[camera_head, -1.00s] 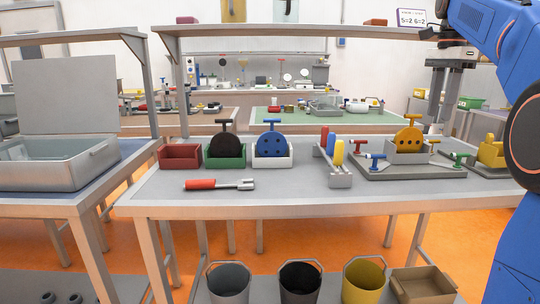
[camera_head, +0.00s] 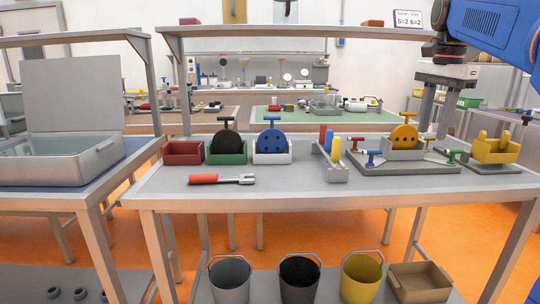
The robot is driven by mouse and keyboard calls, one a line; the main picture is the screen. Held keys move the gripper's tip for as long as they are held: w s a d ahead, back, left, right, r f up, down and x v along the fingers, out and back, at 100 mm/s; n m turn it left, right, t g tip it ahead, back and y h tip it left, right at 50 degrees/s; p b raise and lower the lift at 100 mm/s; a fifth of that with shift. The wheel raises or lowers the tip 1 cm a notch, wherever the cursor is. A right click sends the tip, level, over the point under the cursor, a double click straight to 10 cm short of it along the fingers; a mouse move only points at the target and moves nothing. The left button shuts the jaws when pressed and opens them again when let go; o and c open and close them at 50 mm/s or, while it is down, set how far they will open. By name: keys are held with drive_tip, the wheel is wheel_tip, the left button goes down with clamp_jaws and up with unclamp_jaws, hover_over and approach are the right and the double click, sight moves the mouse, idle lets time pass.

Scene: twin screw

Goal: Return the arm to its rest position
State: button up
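My blue arm comes in at the upper right of the head view. My gripper (camera_head: 428,108) hangs from it with two grey fingers pointing down, spread apart with a gap between them. It is behind and above the right end of the workbench, near the yellow disc, and nothing shows between the fingers.
The workbench (camera_head: 270,187) carries a red-handled tool (camera_head: 220,179), a red bin (camera_head: 183,153), a black disc (camera_head: 225,146), a blue disc (camera_head: 271,142), a yellow disc (camera_head: 404,137) in a grey holder and a yellow block (camera_head: 495,149). Several buckets stand below.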

drive_tip(key=s+a+f+n+t, duration=0.1)
drive_tip(key=s+a+f+n, duration=0.2)
drive_tip(key=s+f, duration=0.5)
drive_tip(key=s+a+f+n+t, duration=0.1)
drive_tip(key=s+a+f+n, duration=0.3)
drive_tip(key=s+f, duration=0.5)
drive_tip(key=s+a+f+n+t, duration=0.2)
drive_tip(key=s+a+f+n, duration=0.2)
drive_tip(key=f, duration=1.1)
drive_tip(key=s+n, duration=0.3)
drive_tip(key=s, duration=0.1)
drive_tip(key=shift+s+a+f, duration=0.25)
drive_tip(key=shift+f, duration=0.15)
